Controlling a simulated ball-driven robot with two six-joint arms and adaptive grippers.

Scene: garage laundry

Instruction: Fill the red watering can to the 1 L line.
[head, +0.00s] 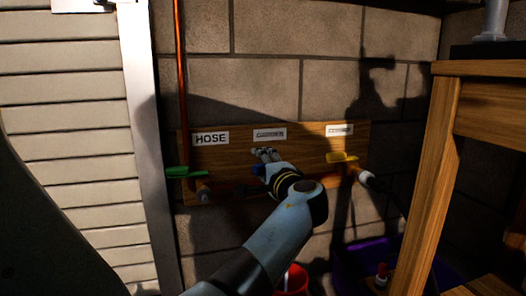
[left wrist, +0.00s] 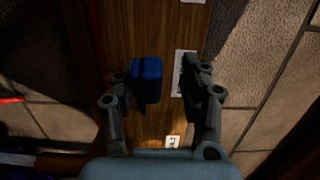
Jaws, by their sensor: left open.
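A red container (head: 294,281), likely the watering can, shows at the bottom edge of the head view, partly hidden by my left arm; its water level and line are not visible. A blue tap handle (head: 258,170) sits at the middle of the wooden board, mostly covered by my left gripper (head: 267,157). In the left wrist view, the blue handle (left wrist: 148,80) lies between the two open fingers (left wrist: 158,76), close to the left one. I cannot tell if it touches. My right gripper is not in view.
The wooden board (head: 230,160) also carries a green-lever tap (head: 184,172) under a HOSE label (head: 210,138) and a yellow-lever tap (head: 342,157). A purple tub (head: 345,262) stands low right. A wooden bench (head: 440,150) closes the right side.

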